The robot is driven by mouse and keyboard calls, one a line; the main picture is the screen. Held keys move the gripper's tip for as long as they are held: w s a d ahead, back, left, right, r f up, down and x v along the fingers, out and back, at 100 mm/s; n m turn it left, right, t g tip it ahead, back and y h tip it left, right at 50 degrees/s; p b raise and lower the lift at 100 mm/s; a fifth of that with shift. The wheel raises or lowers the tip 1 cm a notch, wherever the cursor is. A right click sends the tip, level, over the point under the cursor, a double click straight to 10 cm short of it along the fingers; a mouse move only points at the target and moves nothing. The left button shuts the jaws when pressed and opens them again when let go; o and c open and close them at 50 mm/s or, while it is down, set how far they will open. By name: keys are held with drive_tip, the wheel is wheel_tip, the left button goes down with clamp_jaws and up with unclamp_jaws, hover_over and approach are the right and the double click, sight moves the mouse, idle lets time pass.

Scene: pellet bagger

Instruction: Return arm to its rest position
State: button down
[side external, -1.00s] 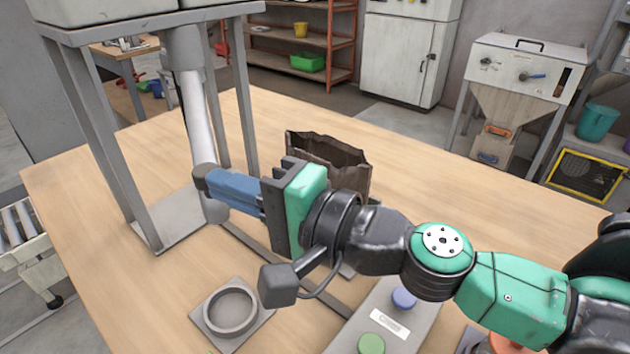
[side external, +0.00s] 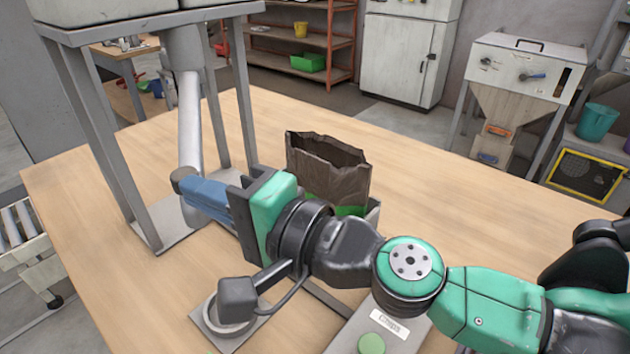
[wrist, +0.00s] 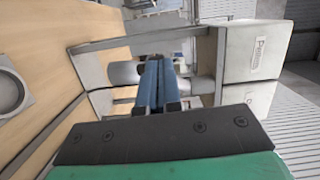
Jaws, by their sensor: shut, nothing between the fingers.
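My gripper (side external: 192,194) is shut and empty, with blue fingers pointing left toward the hopper frame. In the wrist view the two blue fingers (wrist: 153,84) lie side by side with nothing between them. The fingertips are in front of the lower end of the grey chute pipe (side external: 190,120) in the side view; I cannot tell whether they touch it. My arm stretches from the right edge across the front of the table.
A dark open bag (side external: 330,170) stands behind my wrist, with green at its base. The hopper frame (side external: 245,95) stands at left on the wooden table (side external: 430,180). A grey ring fixture (side external: 215,335) and a panel with a green button (side external: 371,344) lie in front.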

drive_tip(key=w+d+f+n+h, duration=0.2)
drive_tip(key=d+n+h, duration=0.4)
drive_tip(key=d, duration=1.6)
drive_tip(key=s+d+f+g+h, duration=0.1)
drive_tip(key=d+f+h, duration=0.1)
drive_tip(key=d, duration=0.4)
drive_tip(key=s+d+f+g+h, duration=0.1)
drive_tip(key=s+d+f+h, duration=0.1)
drive_tip(key=d+h, duration=0.2)
drive_tip(key=s+d+f+g+h, duration=0.1)
drive_tip(key=d+h, duration=0.2)
drive_tip(key=d, duration=0.5)
drive_tip(key=shift+s+d+f, duration=0.25)
drive_tip(key=shift+s+f, duration=0.05)
drive_tip(key=shift+f, duration=0.1)
